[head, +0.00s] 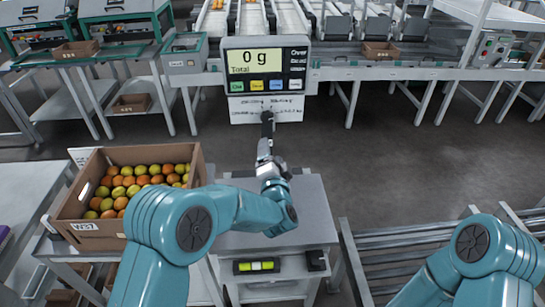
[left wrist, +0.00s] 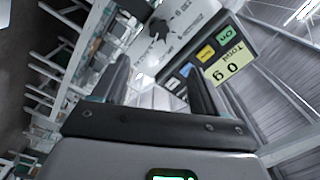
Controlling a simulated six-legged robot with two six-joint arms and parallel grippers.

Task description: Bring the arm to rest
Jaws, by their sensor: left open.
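My left arm comes in from the left in the head view and reaches forward over a grey stand. Its gripper (head: 267,122) points away from me, in front of the white panel under the scale display (head: 264,72). In the left wrist view the two dark fingers of the left gripper (left wrist: 160,80) stand apart with nothing between them. The display also shows there, turned over (left wrist: 222,62), beyond the fingers. Of my right arm only teal links show at the lower right of the head view; its gripper is out of view.
The grey stand's top (head: 312,205) is bare where visible. Metal rails (head: 385,250) lie at right. Sorting lines stand behind, with open floor (head: 400,150) before them.

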